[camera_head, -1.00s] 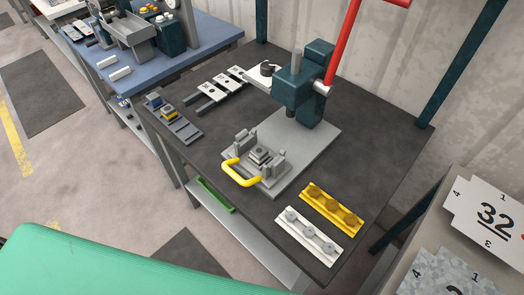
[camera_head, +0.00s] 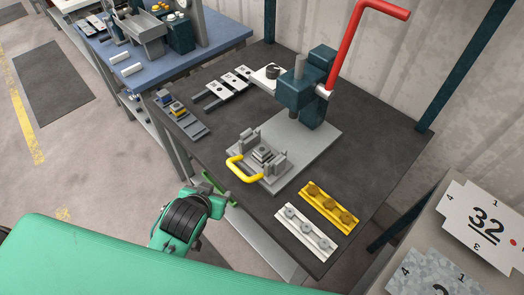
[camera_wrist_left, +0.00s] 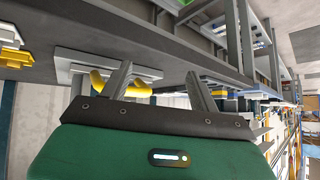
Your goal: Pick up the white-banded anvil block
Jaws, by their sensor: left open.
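A grey stepped block (camera_head: 262,154) sits in the fixture (camera_head: 278,166) on the press base plate; I cannot make out a white band on it. A blue-banded block (camera_head: 165,98) and a yellow-banded block (camera_head: 178,107) sit in a dark rack (camera_head: 196,128) at the table's left edge. My left gripper (camera_wrist_left: 157,78) is open and empty in the left wrist view, its two fingers apart near the yellow handle (camera_wrist_left: 100,80). In the head view, my left wrist hangs off the table's front-left edge, apart from the blocks; its fingertips are not clear there. My right gripper is not in view.
The yellow handle (camera_head: 243,170) sticks out in front of the fixture. A press (camera_head: 305,88) with a red lever (camera_head: 345,50) stands behind it. White (camera_head: 305,234) and yellow (camera_head: 329,207) holders lie at the front right. Dark table surface is clear left of the base plate.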

